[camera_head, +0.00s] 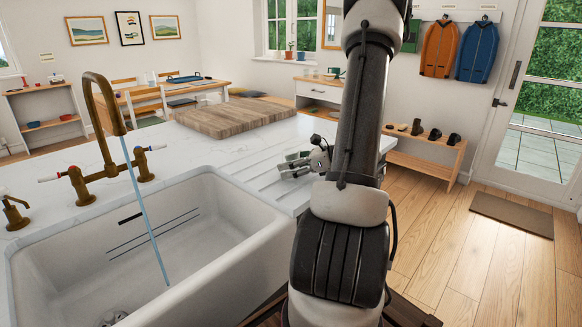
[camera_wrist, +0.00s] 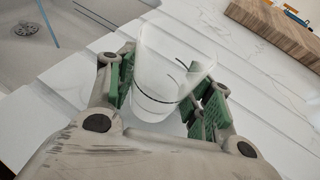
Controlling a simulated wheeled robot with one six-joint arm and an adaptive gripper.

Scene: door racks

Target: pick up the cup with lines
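A clear glass cup (camera_wrist: 165,85) stands between the two fingers of my gripper (camera_wrist: 163,97) in the wrist view. It has a thin dark line around its lower part and a short dark line higher up. The green finger pads are on either side of the cup, very close to its walls. I cannot tell whether they press on it. In the head view my gripper (camera_head: 291,163) is low over the white ribbed drainboard (camera_head: 262,171), right of the sink. I cannot make out the cup there.
The white sink (camera_head: 215,245) is left of my arm, with a brass tap (camera_head: 103,105) running water into it. A wooden board (camera_head: 222,117) lies on the counter behind my gripper.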

